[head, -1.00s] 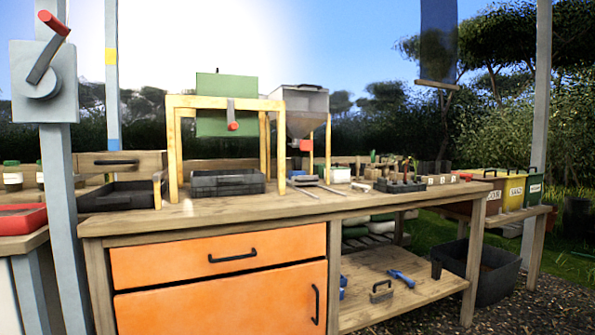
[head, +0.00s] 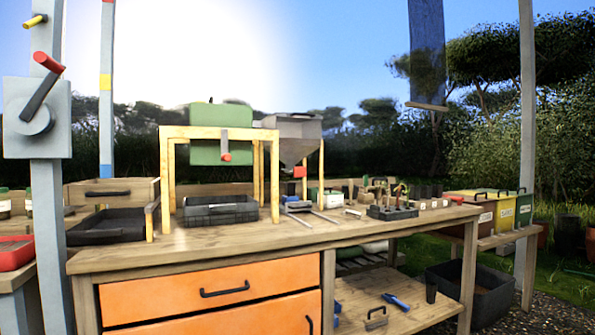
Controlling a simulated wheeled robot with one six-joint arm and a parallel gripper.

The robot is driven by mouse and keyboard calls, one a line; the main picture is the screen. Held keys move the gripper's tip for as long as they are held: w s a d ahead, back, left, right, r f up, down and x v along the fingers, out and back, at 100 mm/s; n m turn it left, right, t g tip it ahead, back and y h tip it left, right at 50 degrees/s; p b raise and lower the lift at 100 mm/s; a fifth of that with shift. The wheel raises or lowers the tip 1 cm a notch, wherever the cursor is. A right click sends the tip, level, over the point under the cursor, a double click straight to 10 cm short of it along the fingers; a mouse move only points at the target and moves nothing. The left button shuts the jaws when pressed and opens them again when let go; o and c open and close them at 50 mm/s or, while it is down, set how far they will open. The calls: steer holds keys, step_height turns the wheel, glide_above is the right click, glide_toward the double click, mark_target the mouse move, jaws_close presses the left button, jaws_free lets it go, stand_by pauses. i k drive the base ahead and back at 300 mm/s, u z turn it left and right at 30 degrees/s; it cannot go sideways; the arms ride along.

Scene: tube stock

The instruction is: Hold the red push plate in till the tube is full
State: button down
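A grey hopper (head: 292,124) stands on wooden legs on the bench, right of the green box. A small red plate (head: 300,171) sits under its funnel and looks like the push plate. Beneath it is a low grey piece with two thin rails (head: 312,212) running toward the bench front. A dark rack (head: 393,212) with several upright pieces stands to the right; I cannot tell which piece is the tube or how full any is. My gripper is not in view.
The wooden bench top (head: 200,240) is mostly clear along its front. A wooden frame holds a green box (head: 222,135) over a black crate (head: 218,216). A grey post with a red-handled crank (head: 35,115) stands at left. Labelled bins (head: 503,209) stand at right.

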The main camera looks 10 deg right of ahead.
mark_target(298, 171)
steer(key=u, duration=0.05)
steer(key=i, duration=1.45)
steer(key=u, duration=0.55)
